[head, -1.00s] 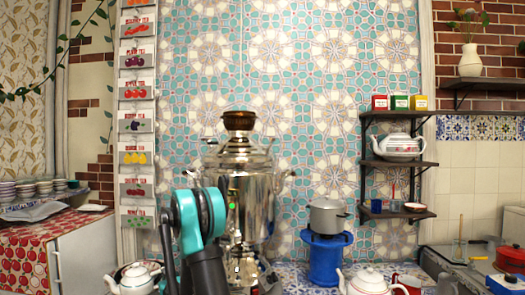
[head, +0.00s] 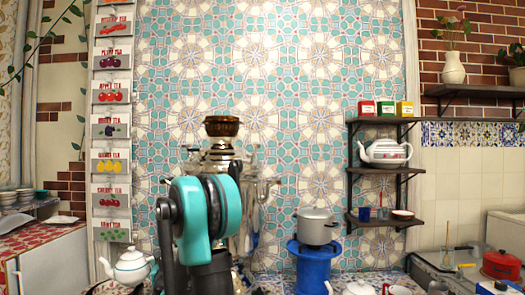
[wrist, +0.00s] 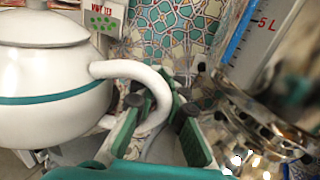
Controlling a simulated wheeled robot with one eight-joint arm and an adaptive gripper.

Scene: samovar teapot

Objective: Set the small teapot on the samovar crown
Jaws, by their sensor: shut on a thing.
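The small white teapot (head: 131,266) with a green stripe is at the lower left in the head view, left of the samovar. It fills the left of the wrist view (wrist: 50,85), lid on and roughly upright. My gripper (wrist: 162,104) is shut on its white handle (wrist: 150,85). In the head view, my teal and black arm hides the gripper and much of the samovar. The shiny samovar (head: 218,160) carries a brown crown (head: 222,126) on top, with nothing on it. Its metal body and level gauge show at right in the wrist view (wrist: 235,105).
A blue stand (head: 318,268) with a grey pot (head: 316,227) is right of the samovar. Wall shelves (head: 385,170) hold another white teapot (head: 385,152) and small boxes. Another teapot is partly visible at the bottom edge (head: 358,288). Open air lies above the crown.

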